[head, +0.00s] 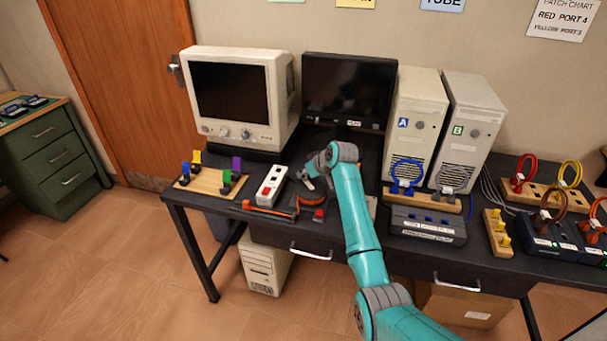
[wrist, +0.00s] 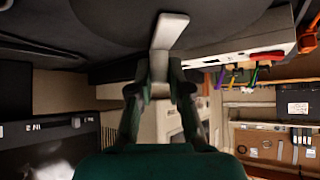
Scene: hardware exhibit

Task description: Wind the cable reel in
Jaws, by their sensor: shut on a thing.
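My gripper (wrist: 160,90) is shut on a light grey bar, which looks like the reel's crank handle (wrist: 168,32), in the wrist view. The bar lies against a large dark round body, seemingly the cable reel (wrist: 225,20), at the top of that view. In the head view my gripper (head: 309,180) is over the desk, in front of the dark monitor. My arm hides most of the reel there. An orange strip (head: 268,212), perhaps cable, lies along the desk's front edge. How much cable is out cannot be told.
A white power strip (head: 269,187) and a wooden board with coloured clips (head: 212,181) are left of my gripper. A grey box (head: 428,226) and two computer towers, A (head: 412,120) and B (head: 468,130), stand to the right. A CRT monitor (head: 240,95) stands behind left.

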